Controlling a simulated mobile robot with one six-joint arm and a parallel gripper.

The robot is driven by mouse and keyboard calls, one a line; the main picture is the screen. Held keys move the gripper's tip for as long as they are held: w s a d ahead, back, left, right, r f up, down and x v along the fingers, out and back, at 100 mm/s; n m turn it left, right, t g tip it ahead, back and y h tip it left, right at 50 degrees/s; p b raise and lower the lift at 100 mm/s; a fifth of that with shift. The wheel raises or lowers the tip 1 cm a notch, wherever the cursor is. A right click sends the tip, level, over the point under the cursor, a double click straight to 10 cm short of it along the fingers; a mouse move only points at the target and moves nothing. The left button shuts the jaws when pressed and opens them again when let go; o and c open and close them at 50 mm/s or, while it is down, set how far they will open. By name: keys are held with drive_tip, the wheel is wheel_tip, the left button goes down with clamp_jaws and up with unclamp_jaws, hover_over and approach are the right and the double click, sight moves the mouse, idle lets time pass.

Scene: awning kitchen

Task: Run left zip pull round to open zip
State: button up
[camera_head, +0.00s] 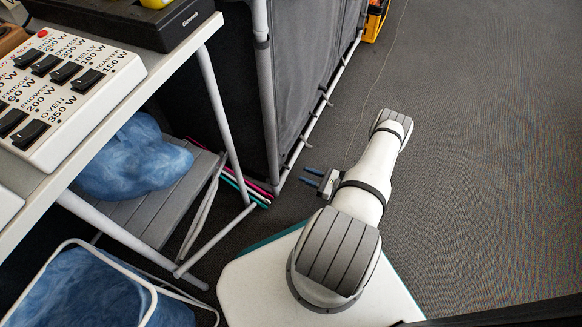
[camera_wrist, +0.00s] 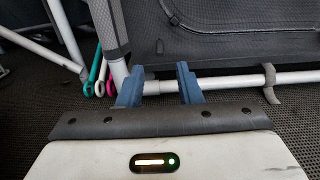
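A dark grey fabric cupboard (camera_head: 305,65) on a pale tube frame stands at the upper middle of the head view. Its dark panel (camera_wrist: 235,45) fills the upper part of the wrist view. A dark curved seam, perhaps a zip line (camera_wrist: 185,22), runs over the panel.
A pale bottom tube (camera_wrist: 230,82) crosses just beyond my fingers. Pink, white and green rods (camera_head: 250,188) lie by the near corner post. A table with a switch panel (camera_head: 60,90), a folding stool (camera_head: 165,205) and blue bags (camera_head: 135,160) stand left. Carpet at right is clear.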

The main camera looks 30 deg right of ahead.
sight(286, 167)
drive_tip(key=b+x, duration=0.2)
drive_tip(key=x, duration=0.5)
drive_tip(key=shift+w+a, duration=0.1)
drive_tip(key=shift+w, duration=0.05)
drive_tip(key=shift+c, duration=0.5)
clamp_jaws()
